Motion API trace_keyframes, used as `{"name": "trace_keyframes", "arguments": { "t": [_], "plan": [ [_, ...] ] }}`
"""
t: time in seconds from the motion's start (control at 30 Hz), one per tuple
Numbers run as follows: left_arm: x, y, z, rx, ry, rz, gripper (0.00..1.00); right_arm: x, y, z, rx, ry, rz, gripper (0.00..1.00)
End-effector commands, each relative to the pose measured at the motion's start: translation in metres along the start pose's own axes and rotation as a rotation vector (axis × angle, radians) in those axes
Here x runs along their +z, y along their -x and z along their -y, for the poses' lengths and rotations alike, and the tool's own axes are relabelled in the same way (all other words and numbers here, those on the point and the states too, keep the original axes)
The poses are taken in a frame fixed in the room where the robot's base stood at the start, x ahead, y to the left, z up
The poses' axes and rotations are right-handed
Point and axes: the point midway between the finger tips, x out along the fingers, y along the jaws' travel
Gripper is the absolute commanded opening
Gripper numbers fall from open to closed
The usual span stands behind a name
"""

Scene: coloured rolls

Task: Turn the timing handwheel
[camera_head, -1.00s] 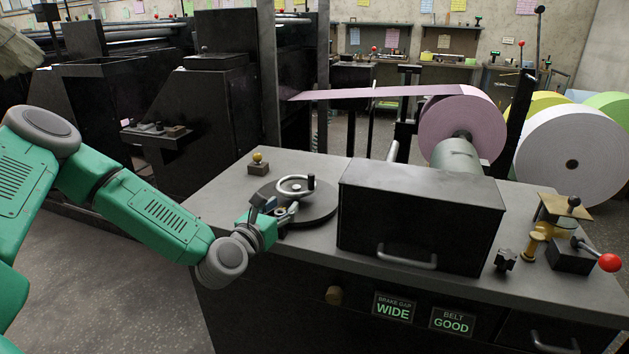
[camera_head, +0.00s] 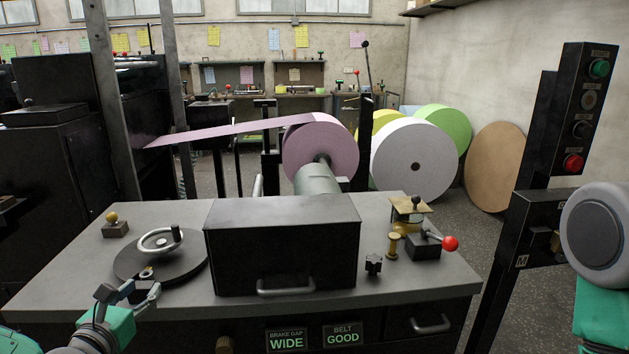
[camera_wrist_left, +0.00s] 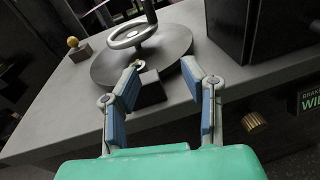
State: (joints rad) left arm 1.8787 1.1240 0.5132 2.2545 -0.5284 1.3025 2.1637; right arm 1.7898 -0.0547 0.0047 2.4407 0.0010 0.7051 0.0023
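The timing handwheel (camera_head: 160,240) is a small silver ring with an upright black knob, on a dark round disc (camera_head: 185,262) at the left of the grey bench top. In the left wrist view the handwheel (camera_wrist_left: 130,36) shows beyond the fingers, at the top. My left gripper (camera_head: 128,291) is at the front edge of the disc, on the near side of the wheel.
A black box (camera_head: 282,245) stands right of the disc. A yellow-knobbed block (camera_head: 115,228) sits behind left. A red-knobbed lever (camera_head: 450,243) is at the bench's right. A black button post (camera_head: 560,130) stands near my right arm. Signs read WIDE and GOOD.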

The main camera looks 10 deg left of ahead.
Motion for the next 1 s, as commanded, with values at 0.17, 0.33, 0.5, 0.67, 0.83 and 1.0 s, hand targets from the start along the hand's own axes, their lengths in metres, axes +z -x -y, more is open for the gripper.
{"name": "trace_keyframes", "arguments": {
  "t": [0.17, 0.33, 0.5, 0.67, 0.83, 1.0],
  "plan": [
    [-0.062, 0.027, 0.088, -0.284, -0.473, -0.176, 0.38, 0.000, 0.000, 0.000, 0.000, 0.000, 0.001, 0.40],
    [-0.141, 0.096, 0.153, -0.705, -1.107, -0.273, 0.38, 0.000, 0.000, 0.000, 0.000, 0.000, 0.001, 0.40],
    [-0.205, 0.178, 0.166, -1.189, -1.702, -0.215, 0.38, 0.000, 0.000, 0.000, 0.000, 0.000, 0.001, 0.40],
    [-0.239, 0.241, 0.144, -1.635, -2.135, -0.039, 0.38, 0.000, 0.000, 0.000, 0.000, 0.000, 0.001, 0.40],
    [-0.251, 0.275, 0.119, -1.956, -2.369, 0.151, 0.38, 0.000, 0.000, 0.000, 0.000, 0.000, 0.001, 0.40],
    [-0.253, 0.284, 0.110, 1.993, 2.347, -0.219, 0.38, 0.000, 0.000, 0.000, 0.000, 0.000, 0.001, 0.40]
  ]
}}
